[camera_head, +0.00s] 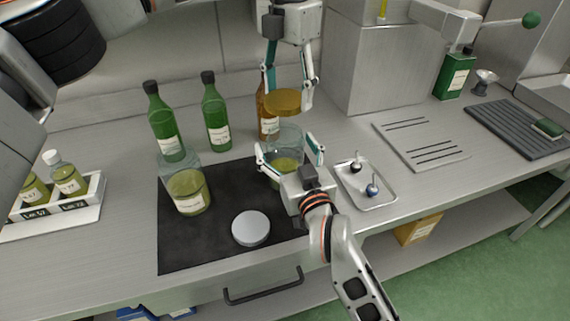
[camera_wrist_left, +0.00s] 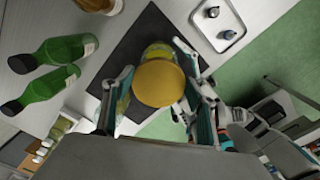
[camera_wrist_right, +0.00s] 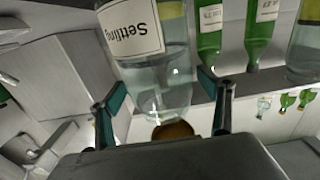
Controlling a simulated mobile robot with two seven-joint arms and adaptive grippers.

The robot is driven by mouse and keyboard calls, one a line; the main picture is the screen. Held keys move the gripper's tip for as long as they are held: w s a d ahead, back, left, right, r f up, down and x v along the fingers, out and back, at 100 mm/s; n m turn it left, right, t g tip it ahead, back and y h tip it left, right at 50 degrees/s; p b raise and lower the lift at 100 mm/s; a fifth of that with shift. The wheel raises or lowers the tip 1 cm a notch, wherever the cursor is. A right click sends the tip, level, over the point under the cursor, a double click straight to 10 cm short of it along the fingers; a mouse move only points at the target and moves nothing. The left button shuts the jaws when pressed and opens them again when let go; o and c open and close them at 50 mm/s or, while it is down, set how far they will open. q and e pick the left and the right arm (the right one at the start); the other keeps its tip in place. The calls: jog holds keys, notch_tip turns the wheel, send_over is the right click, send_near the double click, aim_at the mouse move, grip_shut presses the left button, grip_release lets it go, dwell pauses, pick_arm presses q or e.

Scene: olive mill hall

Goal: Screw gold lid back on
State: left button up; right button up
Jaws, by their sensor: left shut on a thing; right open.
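The gold lid (camera_head: 283,101) is held flat in my left gripper (camera_head: 291,92), just above the mouth of a clear jar (camera_head: 285,137) with green-yellow liquid low inside. The lid also shows in the left wrist view (camera_wrist_left: 158,83), covering much of the jar below. The jar stands upright on the black mat (camera_head: 180,250). My right gripper (camera_head: 289,150) is open, with its fingers on either side of the jar. In the right wrist view the jar (camera_wrist_right: 175,75) shows a "Settling" label, with the lid (camera_wrist_right: 173,131) close to its mouth.
A second jar (camera_head: 188,192) and a silver lid (camera_head: 250,229) are on the mat. Green bottles (camera_head: 216,122) and an amber bottle (camera_head: 267,124) stand behind. A small tray (camera_head: 376,200) holds two stoppers at right. A bottle rack (camera_head: 88,213) is at far left.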

jog(key=shift+w+a, duration=0.1)
jog(key=shift+w, duration=0.15)
jog(key=c, duration=1.7)
pick_arm(q)
jog(key=shift+f, duration=2.45)
pick_arm(e)
jog(key=shift+o, duration=0.2)
pick_arm(q)
jog(key=shift+f, duration=0.15)
jog(key=shift+f, duration=0.8)
jog(key=shift+f, duration=0.5)
